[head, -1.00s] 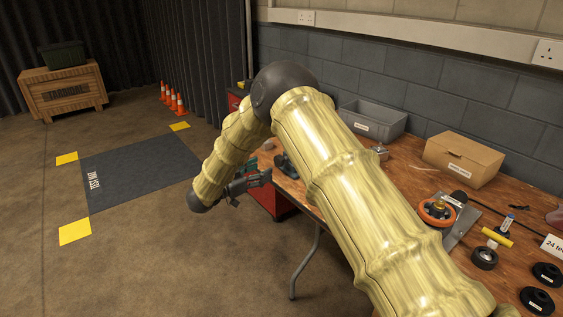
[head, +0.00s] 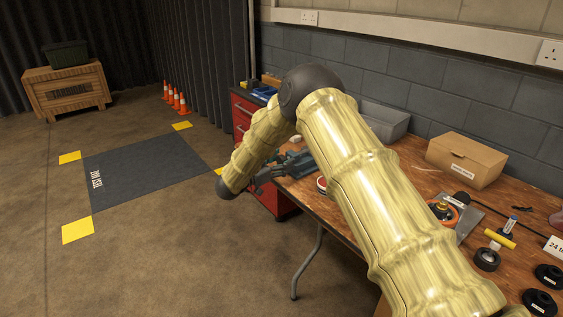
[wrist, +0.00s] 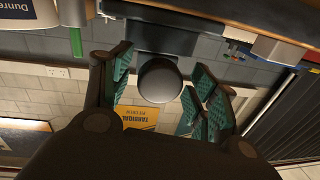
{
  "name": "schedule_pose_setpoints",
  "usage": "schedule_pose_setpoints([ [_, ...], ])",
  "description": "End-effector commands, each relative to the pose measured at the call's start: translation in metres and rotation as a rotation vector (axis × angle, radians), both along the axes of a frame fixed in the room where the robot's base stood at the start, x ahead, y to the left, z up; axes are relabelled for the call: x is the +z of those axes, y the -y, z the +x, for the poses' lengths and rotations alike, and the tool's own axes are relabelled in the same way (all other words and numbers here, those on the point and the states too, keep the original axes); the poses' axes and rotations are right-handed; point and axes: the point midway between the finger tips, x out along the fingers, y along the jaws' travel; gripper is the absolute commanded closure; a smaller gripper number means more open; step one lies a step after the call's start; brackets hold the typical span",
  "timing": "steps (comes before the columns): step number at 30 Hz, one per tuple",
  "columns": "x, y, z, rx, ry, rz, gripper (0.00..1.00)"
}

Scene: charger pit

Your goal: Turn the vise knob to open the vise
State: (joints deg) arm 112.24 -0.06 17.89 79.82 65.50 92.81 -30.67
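In the wrist view my gripper (wrist: 160,92) is open, with teal ridged pads on both sides. A round dark grey knob end (wrist: 159,80) shows between the pads, in front of a dark block. Small gaps seem to separate the pads from the knob. I cannot tell its exact depth between them.
The wooden workbench (head: 338,222) runs to the right, with a grey bin (head: 385,120), a cardboard box (head: 466,160) and small parts. A red drawer cabinet (head: 242,112) stands behind the vise. The floor left of the bench is clear around a dark mat (head: 150,170).

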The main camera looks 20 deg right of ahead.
Motion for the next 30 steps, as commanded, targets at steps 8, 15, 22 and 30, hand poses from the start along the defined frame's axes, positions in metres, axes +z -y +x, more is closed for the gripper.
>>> schedule_pose_setpoints([
  [8,0.0000,-0.0004,0.0000,0.001,0.000,0.000,0.87],
  [15,0.0015,0.0012,0.0002,0.000,-0.009,-0.004,0.87],
  [22,0.0037,-0.0007,0.0009,0.001,-0.055,-0.022,0.87],
  [30,0.0062,-0.0019,0.0012,0.002,-0.228,-0.085,0.87],
])
